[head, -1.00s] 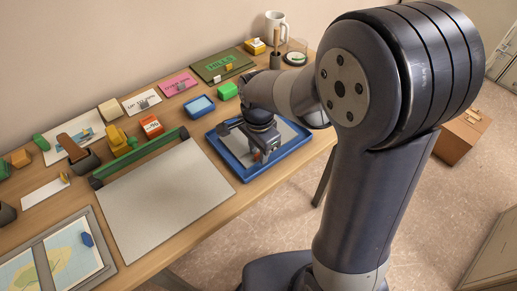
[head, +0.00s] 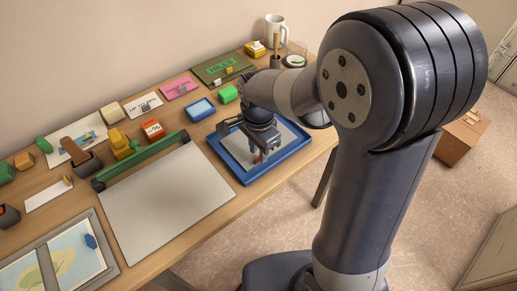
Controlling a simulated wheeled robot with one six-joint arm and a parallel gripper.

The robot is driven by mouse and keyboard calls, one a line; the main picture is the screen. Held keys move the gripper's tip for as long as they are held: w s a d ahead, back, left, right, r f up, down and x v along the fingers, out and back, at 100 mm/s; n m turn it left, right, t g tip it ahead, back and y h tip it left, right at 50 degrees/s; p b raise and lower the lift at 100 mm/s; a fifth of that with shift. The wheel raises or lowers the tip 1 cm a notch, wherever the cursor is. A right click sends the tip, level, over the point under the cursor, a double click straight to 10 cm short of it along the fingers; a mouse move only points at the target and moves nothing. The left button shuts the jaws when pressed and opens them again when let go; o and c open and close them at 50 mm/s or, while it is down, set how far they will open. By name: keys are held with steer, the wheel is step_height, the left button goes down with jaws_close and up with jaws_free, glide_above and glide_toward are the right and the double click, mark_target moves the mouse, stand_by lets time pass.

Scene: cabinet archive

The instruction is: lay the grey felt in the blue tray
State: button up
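The blue tray (head: 288,159) lies on the desk towards its right end. A flat grey sheet, which looks like the grey felt (head: 291,134), lies inside its rim. My gripper (head: 263,156) points down over the tray, low above the front part of the grey sheet. The wrist hides the middle and part of the left side of the sheet. The fingertips are small and dark; I cannot tell whether they touch the felt or hold it.
A large pale board with a green bar (head: 144,160) lies left of the tray. A mug (head: 275,32) is at the back. A brown box (head: 461,139) stands on the floor at right.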

steer(key=shift+r+p, duration=2)
steer(key=shift+r, duration=0.7)
step_height(320, 180, up, 11)
steer(key=shift+f, duration=0.15)
steer(key=shift+f, duration=0.15)
step_height(320, 180, down, 12)
steer(key=shift+f+b, duration=0.1)
steer(key=shift+b, duration=0.6)
steer(key=shift+f+b, duration=0.4)
steer(key=shift+f, duration=0.1)
steer(key=shift+r, duration=0.1)
